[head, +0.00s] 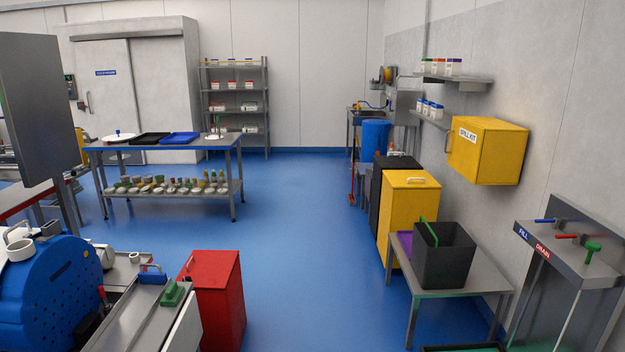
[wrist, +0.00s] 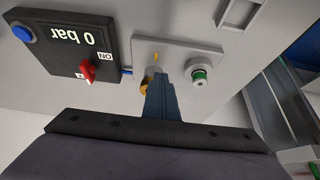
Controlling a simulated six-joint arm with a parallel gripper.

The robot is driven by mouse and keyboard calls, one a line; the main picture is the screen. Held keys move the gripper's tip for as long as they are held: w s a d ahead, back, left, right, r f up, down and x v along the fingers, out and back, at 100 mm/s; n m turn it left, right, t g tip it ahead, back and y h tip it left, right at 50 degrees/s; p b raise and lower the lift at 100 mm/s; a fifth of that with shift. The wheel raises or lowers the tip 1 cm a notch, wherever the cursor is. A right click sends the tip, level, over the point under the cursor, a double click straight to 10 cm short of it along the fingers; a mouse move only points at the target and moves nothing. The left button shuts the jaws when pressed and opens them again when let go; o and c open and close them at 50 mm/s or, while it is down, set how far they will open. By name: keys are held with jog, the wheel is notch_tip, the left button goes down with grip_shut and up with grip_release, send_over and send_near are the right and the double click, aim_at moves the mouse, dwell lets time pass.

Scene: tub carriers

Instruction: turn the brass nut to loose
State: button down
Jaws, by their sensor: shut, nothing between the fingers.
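In the wrist view, my gripper (wrist: 158,78) reaches up to a pale plate (wrist: 190,48) on a light grey surface. Its dark blue-grey fingers are shut and seem to hold nothing. A small bit of brass (wrist: 145,87) shows just left of the fingers, probably the brass nut; the fingers hide most of it. I cannot tell whether they touch it. A thin yellow mark (wrist: 156,57) is on the plate just beyond the fingertips. I cannot make out the nut or my gripper in the head view.
In the wrist view, a black panel (wrist: 60,45) with a "0 bar" display, a red knob (wrist: 88,69) and a blue button (wrist: 22,34) is left. A green-ringed round fitting (wrist: 200,76) sits right of the fingers. In the head view, blue floor (head: 290,205) is open mid-room.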

jog(key=shift+s+b, duration=0.6)
jog(key=shift+b, duration=0.55)
jog(key=shift+s+d+r+b, duration=0.1)
jog(key=shift+s+r+b, duration=0.05)
jog(key=shift+s+b, duration=0.45)
jog(key=shift+a+b, duration=0.35)
jog(key=shift+b, duration=0.15)
notch_tip(320, 180, up, 6)
jog(key=p, duration=0.4)
dwell(0.4)
